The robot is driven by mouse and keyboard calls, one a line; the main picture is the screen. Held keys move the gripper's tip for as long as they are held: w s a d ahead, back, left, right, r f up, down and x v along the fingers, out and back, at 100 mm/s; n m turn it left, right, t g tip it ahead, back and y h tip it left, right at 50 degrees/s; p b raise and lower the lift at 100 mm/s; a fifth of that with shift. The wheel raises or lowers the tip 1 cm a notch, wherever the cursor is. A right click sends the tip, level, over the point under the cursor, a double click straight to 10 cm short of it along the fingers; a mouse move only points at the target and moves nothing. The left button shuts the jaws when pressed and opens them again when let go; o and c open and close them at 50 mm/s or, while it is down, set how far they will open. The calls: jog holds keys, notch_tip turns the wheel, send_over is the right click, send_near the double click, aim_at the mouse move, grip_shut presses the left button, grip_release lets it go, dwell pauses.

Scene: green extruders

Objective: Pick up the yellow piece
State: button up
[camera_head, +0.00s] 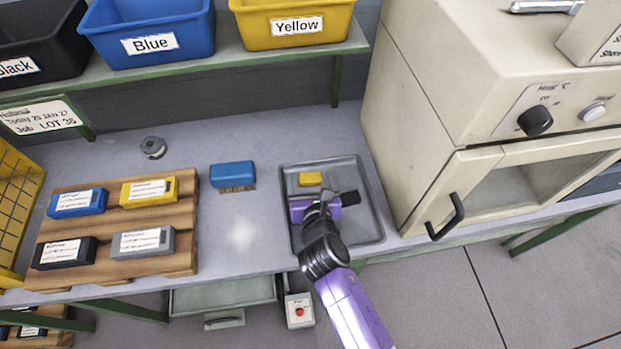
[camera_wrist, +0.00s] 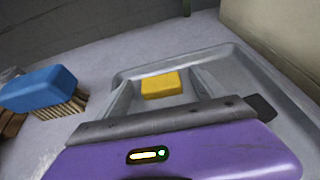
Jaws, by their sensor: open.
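The yellow piece (camera_head: 310,179) is a small block lying in the grey tray (camera_head: 372,215), near its far side. It also shows in the wrist view (camera_wrist: 161,85), ahead of my gripper. My gripper (camera_head: 313,196) is over the tray, just on the near side of the yellow piece. In the wrist view my gripper's two grey fingers (camera_wrist: 162,96) stand apart on either side of the yellow piece. Whether they touch it I cannot tell. My purple gripper body hides the near part of the tray.
A blue brush (camera_head: 232,175) lies left of the tray. A wooden pallet (camera_head: 120,222) with several labelled blocks is further left. A cream oven (camera_head: 430,120) stands close on the right. Blue (camera_head: 150,30) and yellow (camera_head: 295,22) bins sit on the shelf behind.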

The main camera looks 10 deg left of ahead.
aim_at(311, 180)
jog(key=shift+w+a+f, duration=0.1)
jog(key=shift+w+f, duration=0.1)
jog(key=shift+w, duration=0.15)
jog(key=shift+c, duration=0.2)
jog(key=c, duration=1.4)
jog(key=shift+r, duration=0.1)
notch_tip(311, 180, up, 20)
jog(key=shift+f+p, duration=0.1)
jog(key=shift+p, duration=1.1)
